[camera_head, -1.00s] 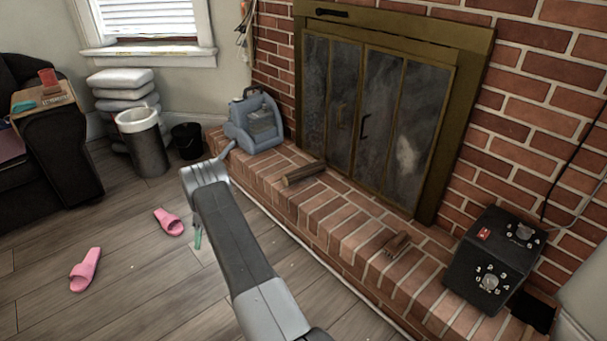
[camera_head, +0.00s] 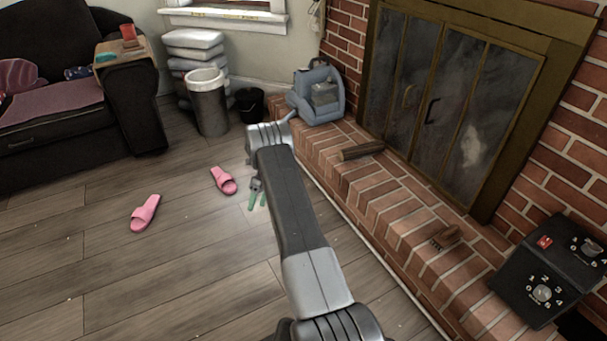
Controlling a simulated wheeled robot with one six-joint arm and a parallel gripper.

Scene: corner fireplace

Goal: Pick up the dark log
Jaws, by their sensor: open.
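A dark brown log (camera_head: 361,150) lies on the raised brick hearth (camera_head: 385,192), in front of the glass fireplace doors and right of a blue-grey container. A smaller reddish-brown piece (camera_head: 445,237) lies further along the hearth; I cannot tell whether it is a log or a brush. My gripper (camera_head: 257,195) is partly hidden behind my arm. Its green fingertips show a small gap, and it looks open and empty. It is over the floor, left of the hearth and apart from the log.
The blue-grey container (camera_head: 317,95) stands at the hearth's far end. A black box with dials (camera_head: 550,270) stands at the near right. Two pink slippers (camera_head: 146,212) lie on the floor. A trash bin (camera_head: 209,105), black bucket (camera_head: 250,104) and dark sofa (camera_head: 60,125) stand behind.

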